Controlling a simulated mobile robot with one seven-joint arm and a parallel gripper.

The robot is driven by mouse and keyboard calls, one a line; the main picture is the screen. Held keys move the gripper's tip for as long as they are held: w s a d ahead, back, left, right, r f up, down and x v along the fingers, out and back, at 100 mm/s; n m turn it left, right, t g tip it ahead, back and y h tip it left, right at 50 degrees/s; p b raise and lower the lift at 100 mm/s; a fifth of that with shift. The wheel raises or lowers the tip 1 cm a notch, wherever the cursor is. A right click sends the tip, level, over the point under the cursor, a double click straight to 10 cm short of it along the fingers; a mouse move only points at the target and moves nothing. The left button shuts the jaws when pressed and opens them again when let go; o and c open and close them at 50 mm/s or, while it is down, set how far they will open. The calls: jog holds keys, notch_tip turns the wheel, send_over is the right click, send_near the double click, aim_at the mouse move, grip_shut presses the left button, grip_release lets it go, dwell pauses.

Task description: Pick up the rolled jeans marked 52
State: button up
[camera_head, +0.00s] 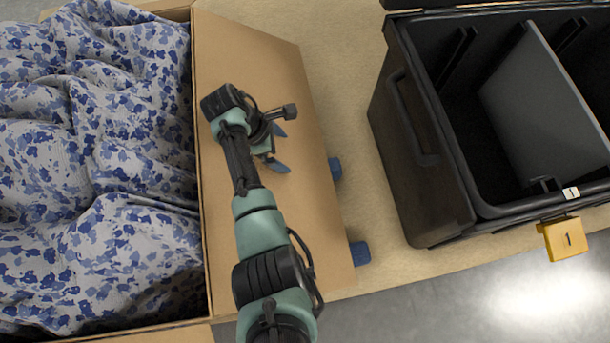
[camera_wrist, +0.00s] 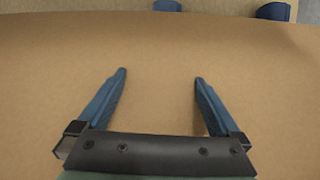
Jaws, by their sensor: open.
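Two dark blue rolls, which look like rolled jeans, stick out from under the right edge of a cardboard box flap in the head view. One is the upper roll (camera_head: 335,168) and the other the lower roll (camera_head: 360,254). Their ends also show at the top of the wrist view, as a left roll (camera_wrist: 167,5) and a right roll (camera_wrist: 273,11). The flap hides most of both, and I see no number 52 on either. My gripper (camera_head: 281,149) is over the flap, left of the rolls. Its blue fingers are open and empty in the wrist view (camera_wrist: 161,77).
The cardboard flap (camera_head: 290,90) spreads beneath my gripper. Its box at left holds blue-and-white floral cloth (camera_head: 100,150). A black divided bin (camera_head: 420,170) with a yellow tag (camera_head: 563,240) stands at right. Bare tabletop (camera_head: 345,60) lies between.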

aim_at(299, 170)
jog(key=shift+s+d+f+b, duration=0.15)
jog(key=shift+f+b, duration=0.05)
jog(key=shift+f, duration=0.25)
jog(key=shift+s+d+f+b, duration=0.1)
jog(key=shift+f+b, duration=0.05)
jog(key=shift+f, duration=0.25)
jog(key=b+x, duration=0.5)
jog(key=x, duration=0.2)
jog(key=b+x, duration=0.2)
jog(key=b, duration=0.1)
jog(key=b+x, duration=0.1)
jog(key=x, duration=0.1)
jog(key=shift+s+a+f, duration=0.1)
jog(key=shift+a+f, duration=0.05)
jog(key=shift+a, duration=0.2)
jog(key=shift+d+f+b, duration=0.3)
jog(key=shift+f+b, duration=0.15)
jog(key=shift+b, duration=0.15)
jog(key=shift+r, duration=0.1)
jog(key=c, duration=1.5)
grip_shut()
jog(key=shift+r, duration=0.1)
